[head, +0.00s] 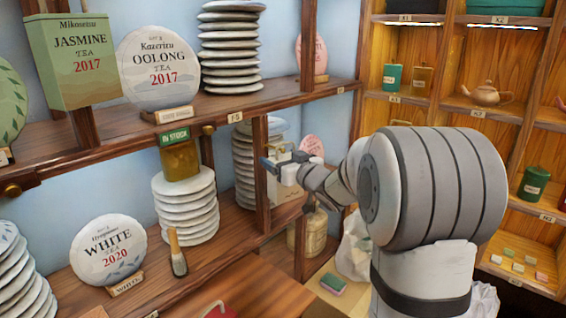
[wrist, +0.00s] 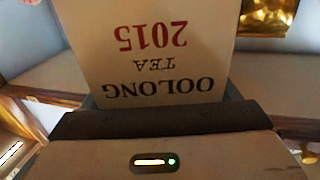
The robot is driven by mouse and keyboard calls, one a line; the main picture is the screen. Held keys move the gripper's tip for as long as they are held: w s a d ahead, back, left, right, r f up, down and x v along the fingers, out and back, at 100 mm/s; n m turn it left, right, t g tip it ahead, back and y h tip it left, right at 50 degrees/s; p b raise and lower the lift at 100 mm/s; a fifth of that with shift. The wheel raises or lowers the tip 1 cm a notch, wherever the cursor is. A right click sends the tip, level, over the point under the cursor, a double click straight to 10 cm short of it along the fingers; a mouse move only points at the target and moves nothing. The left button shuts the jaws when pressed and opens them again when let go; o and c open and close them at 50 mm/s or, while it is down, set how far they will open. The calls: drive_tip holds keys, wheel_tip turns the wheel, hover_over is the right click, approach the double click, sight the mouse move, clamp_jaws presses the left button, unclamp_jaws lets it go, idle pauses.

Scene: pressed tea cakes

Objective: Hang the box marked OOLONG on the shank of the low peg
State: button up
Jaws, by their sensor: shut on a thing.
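My gripper (head: 274,164) is shut on a cream box (head: 284,194) in front of a wooden shelf post, at the middle of the head view. In the wrist view the box (wrist: 150,45) fills the top middle and reads OOLONG TEA 2015, upside down in the picture. Its lower part there is hidden behind my gripper (wrist: 155,118). In the head view the gripper and arm cover part of the box. I cannot make out for sure which fitting is the low peg, or whether the box touches one.
Stacks of wrapped tea cakes stand on the lower shelf (head: 230,240), one stack (head: 186,207) left of the post and one behind it. A small brush (head: 177,255) stands nearby. A large jar (head: 308,230) is below the box. A brass knob (head: 12,189) is at far left.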

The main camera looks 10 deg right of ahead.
drive_tip(key=shift+w+a+f, duration=0.1)
drive_tip(key=shift+w+a, duration=0.4)
drive_tip(key=shift+w, duration=0.15)
drive_tip(key=shift+w+a+f+b, duration=0.4)
drive_tip(key=shift+w+f+b, duration=0.15)
drive_tip(key=shift+b, duration=0.1)
drive_tip(key=o, duration=1)
drive_tip(key=shift+c, duration=0.2)
drive_tip(key=shift+s, duration=0.1)
